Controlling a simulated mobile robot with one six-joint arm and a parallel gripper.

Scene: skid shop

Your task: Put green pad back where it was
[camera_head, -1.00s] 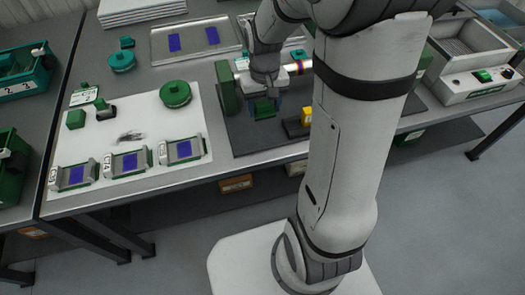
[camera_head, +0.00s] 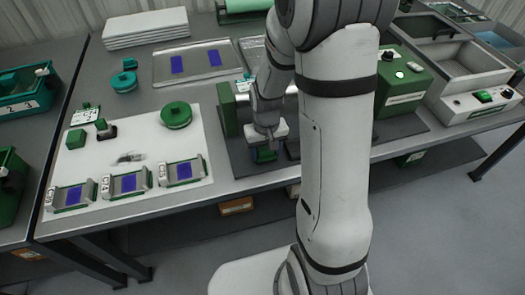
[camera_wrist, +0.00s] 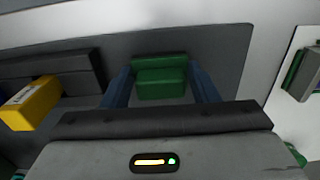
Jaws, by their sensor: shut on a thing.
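My gripper (camera_head: 265,152) hangs over the dark mat near the front edge of the bench. Its two blue fingers (camera_wrist: 160,88) are shut on the green pad (camera_wrist: 160,84), a small block with a raised back part. In the head view the green pad (camera_head: 266,156) shows only partly below the gripper. Whether it touches the mat cannot be told.
A white board (camera_head: 150,200) at left bears a green round tin (camera_head: 176,114), a green cube (camera_head: 76,139) and three holders with blue pads. A green post (camera_head: 227,109) stands by the gripper. A yellow block (camera_wrist: 31,103) lies left in the wrist view.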

